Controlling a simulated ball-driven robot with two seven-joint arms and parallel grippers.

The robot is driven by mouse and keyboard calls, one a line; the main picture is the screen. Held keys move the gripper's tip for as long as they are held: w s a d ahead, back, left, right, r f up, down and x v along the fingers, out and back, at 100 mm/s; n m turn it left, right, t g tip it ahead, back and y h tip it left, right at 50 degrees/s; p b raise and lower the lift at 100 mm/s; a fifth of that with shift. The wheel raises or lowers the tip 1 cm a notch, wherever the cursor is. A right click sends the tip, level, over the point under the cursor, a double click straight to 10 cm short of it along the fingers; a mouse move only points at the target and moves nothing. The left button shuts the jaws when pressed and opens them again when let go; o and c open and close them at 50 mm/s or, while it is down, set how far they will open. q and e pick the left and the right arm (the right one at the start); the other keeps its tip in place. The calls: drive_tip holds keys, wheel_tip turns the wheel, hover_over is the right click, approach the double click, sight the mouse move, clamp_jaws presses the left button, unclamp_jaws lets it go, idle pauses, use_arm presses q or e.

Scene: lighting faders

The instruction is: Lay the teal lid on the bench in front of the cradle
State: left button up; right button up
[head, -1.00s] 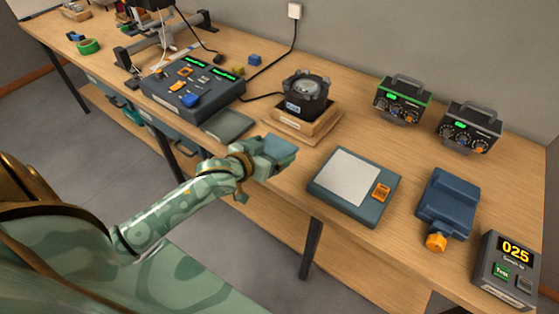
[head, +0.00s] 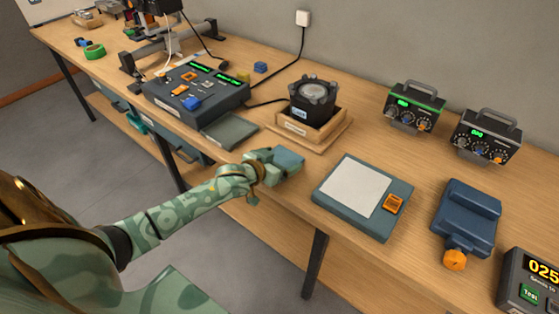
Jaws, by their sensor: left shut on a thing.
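The teal lid (head: 289,159) is a small flat-topped piece held at the tip of my left gripper (head: 270,166). The jaws are shut on it, and the fingers partly hide its near side. The lid is over the front part of the bench, in front of the wooden cradle (head: 296,130). I cannot tell whether its underside touches the bench. The cradle holds a black round device (head: 313,98) with a grey top. My right gripper is not in view.
A dark flat pad (head: 230,132) lies left of the lid, in front of the fader console (head: 194,88). A scale-like plate (head: 352,184) lies to the right, then a blue device (head: 467,214) with an orange knob. The bench's front edge (head: 262,206) is close to my arm.

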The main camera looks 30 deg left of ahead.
use_arm(q)
drive_tip(key=o, duration=0.7)
drive_tip(key=shift+f, duration=0.1)
drive_tip(key=shift+o, duration=0.2)
drive_tip(key=shift+s+r, duration=0.25)
drive_tip(key=shift+s, duration=0.05)
drive_tip(key=d+p+v, duration=0.1)
drive_tip(key=p+v, duration=0.3)
drive_tip(key=v, duration=0.7)
drive_tip(key=shift+s+a, duration=0.2)
drive_tip(key=shift+a, duration=0.3)
